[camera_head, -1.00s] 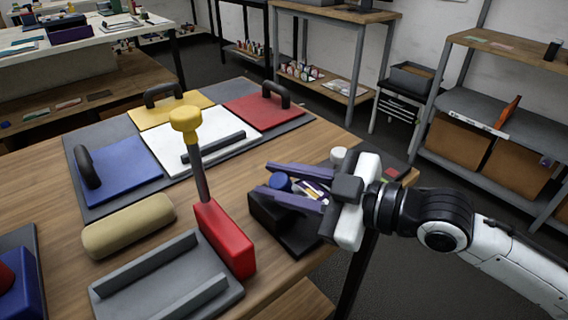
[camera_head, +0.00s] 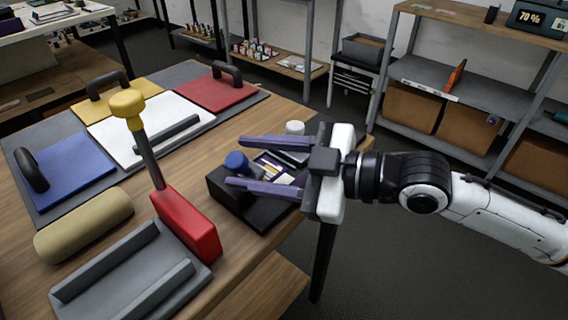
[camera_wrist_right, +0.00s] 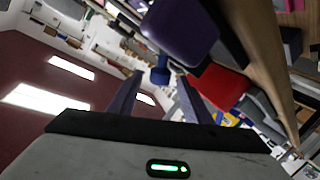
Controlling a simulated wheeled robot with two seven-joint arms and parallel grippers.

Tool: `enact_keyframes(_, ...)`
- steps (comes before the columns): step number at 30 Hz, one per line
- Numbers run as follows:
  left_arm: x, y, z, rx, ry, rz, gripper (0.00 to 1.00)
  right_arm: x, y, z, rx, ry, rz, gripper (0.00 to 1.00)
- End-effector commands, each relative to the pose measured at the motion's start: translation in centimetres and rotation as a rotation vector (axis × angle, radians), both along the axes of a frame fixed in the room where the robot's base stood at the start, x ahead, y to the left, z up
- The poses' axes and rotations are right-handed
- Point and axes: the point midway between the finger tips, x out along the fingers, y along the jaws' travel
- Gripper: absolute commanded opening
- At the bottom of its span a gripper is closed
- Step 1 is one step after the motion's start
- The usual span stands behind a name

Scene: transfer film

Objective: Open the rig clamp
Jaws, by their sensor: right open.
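A red block (camera_head: 186,226) with a grey stem leaning up to a yellow knob (camera_head: 127,103) stands near the table's right side; it looks like the rig clamp, but I cannot be sure. To its right is a black box (camera_head: 228,196) with a blue knob (camera_head: 237,163) on it. My right gripper (camera_head: 236,161) comes in from the right over this box, its two purple fingers wide apart and empty. In the head view the blue knob shows between the fingertips. In the right wrist view the blue knob (camera_wrist_right: 160,72) shows ahead between the fingers; contact cannot be told.
A grey mat holds a blue board (camera_head: 72,170), a white board (camera_head: 150,130), a red board (camera_head: 213,94) and a yellow board, with handles. A tan cushion (camera_head: 84,224) and a grey channelled tray (camera_head: 128,275) lie in front. A white-capped item (camera_head: 294,128) stands behind the fingers.

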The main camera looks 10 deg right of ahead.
Motion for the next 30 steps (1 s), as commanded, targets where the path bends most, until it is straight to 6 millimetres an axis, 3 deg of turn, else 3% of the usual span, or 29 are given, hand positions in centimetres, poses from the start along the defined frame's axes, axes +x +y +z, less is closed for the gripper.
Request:
enact_keyframes(6, 0.0, 0.0, -0.4, 0.002, 0.000, -0.003, 0.31, -2.0, -3.2, 0.4, -0.007, 0.001, -0.003, 0.45)
enact_keyframes(12, 0.0, -0.1, -0.6, 0.002, 0.002, -0.004, 0.31, -3.4, -5.0, 0.9, -0.006, 0.001, 0.000, 0.45)
enact_keyframes(30, 0.2, -0.3, -0.4, -0.001, -0.003, -0.006, 0.31, -4.0, -5.9, 1.3, -0.001, 0.000, 0.000, 0.45)
